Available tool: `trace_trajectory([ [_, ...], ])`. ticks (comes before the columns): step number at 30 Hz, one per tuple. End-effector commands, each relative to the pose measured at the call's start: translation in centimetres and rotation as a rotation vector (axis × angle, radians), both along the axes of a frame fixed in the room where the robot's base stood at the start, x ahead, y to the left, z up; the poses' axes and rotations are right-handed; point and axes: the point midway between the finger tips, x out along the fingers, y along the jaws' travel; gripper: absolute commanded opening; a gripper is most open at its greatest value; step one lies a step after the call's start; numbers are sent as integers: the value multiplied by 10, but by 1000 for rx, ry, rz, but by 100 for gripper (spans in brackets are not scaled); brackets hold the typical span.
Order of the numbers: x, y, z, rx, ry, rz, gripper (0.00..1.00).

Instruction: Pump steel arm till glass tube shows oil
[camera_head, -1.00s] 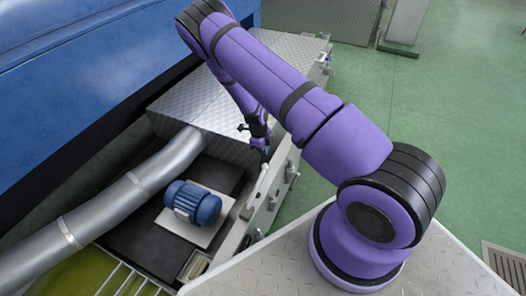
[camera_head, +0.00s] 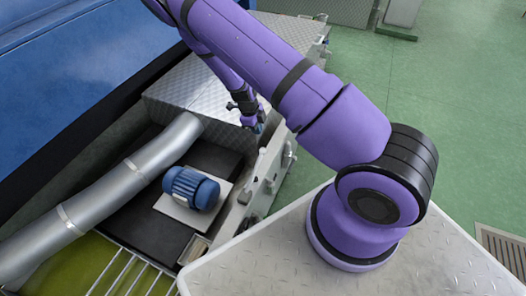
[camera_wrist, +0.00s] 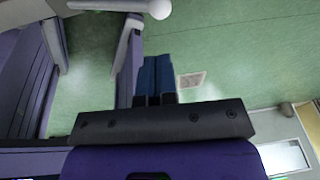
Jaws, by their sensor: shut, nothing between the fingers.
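My gripper (camera_head: 259,128) hangs over the near side of the machine in the head view. In the wrist view its two blue fingers (camera_wrist: 156,76) are together with nothing between them. A pale rod with a round knob, which looks like the steel arm (camera_wrist: 159,9), crosses the top of the wrist view beyond the fingertips and apart from them in the picture. In the head view a pale lever (camera_head: 260,160) stands at the machine's side just below my gripper; I cannot tell whether they touch. I cannot make out the glass tube or any oil level.
A blue motor (camera_head: 191,188) sits on a plate left of the lever. A large silver pipe (camera_head: 105,190) and a checker-plate cover (camera_head: 188,98) lie beyond. A blue vessel (camera_head: 75,70) fills the upper left. Green floor (camera_head: 440,110) is open at right.

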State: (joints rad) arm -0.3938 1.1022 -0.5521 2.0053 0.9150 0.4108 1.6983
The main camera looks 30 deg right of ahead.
Motion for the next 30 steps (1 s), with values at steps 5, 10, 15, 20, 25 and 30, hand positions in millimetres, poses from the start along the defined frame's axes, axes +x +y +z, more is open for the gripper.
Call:
trace_trajectory([
  [5, -13, 13, 30, -34, -6, 18, 0],
  [10, -18, 16, 37, -43, -8, 21, 0],
  [15, -18, 16, 37, -43, -8, 21, 0],
  [20, -18, 15, 35, -43, -6, 20, 0],
  [25, -19, 11, 19, -43, -7, 19, 0],
  [30, -24, 3, -10, -42, -5, 18, 0],
])
